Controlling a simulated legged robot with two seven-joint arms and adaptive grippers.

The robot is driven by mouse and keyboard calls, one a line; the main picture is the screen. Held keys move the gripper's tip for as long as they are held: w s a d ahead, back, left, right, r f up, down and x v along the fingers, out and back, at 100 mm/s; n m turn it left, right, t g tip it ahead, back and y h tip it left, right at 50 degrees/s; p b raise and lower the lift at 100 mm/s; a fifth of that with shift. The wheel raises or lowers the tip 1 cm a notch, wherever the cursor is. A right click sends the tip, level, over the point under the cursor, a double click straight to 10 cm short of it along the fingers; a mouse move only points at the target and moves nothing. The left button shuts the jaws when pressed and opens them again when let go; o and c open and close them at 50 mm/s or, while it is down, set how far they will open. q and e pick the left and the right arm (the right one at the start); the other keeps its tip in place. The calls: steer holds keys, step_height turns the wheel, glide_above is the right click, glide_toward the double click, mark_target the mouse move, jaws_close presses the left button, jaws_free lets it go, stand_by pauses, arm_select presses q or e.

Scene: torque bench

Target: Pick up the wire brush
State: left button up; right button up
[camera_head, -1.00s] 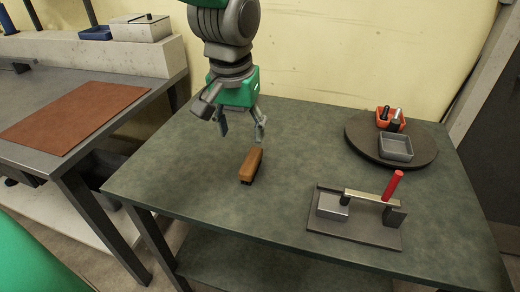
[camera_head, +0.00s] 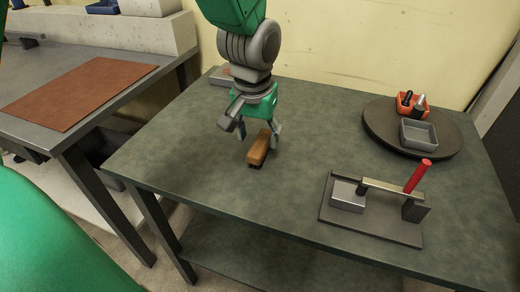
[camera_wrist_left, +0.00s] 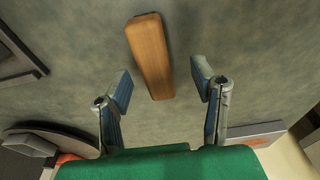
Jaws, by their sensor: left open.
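The wire brush, a brown wooden block (camera_head: 259,148), lies on the green-grey table (camera_head: 200,200) near its left part. Its underside is mostly hidden. It also shows in the left wrist view (camera_wrist_left: 150,55), lying lengthwise, with its near end between the fingertips. My left gripper (camera_head: 257,138) hangs above the table just behind the brush, its fingers apart. In the left wrist view the gripper (camera_wrist_left: 160,85) is open, one finger on each side of the brush with clear gaps. I see no contact. My right gripper is not in view.
A clamp fixture with a red handle (camera_head: 419,175) stands at the table's right front. A dark round turntable (camera_head: 380,125) at the back right carries an orange bin (camera_head: 421,101) and a grey bin (camera_head: 419,134). A second bench with a brown mat (camera_head: 80,90) is at left.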

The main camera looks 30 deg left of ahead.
mark_target(260, 142)
arm_select(q)
steer(key=f, duration=0.2)
steer(key=f+b, duration=0.1)
steer(key=shift+w+d+f, duration=0.1)
steer(key=shift+w+f, duration=0.1)
steer(key=shift+w, duration=0.05)
steer(key=shift+w+d+f, duration=0.1)
steer(key=shift+f, duration=0.2)
steer(key=shift+d+r, duration=0.15)
jaws_close()
step_height(260, 142, up, 10)
steer(key=p, duration=0.3)
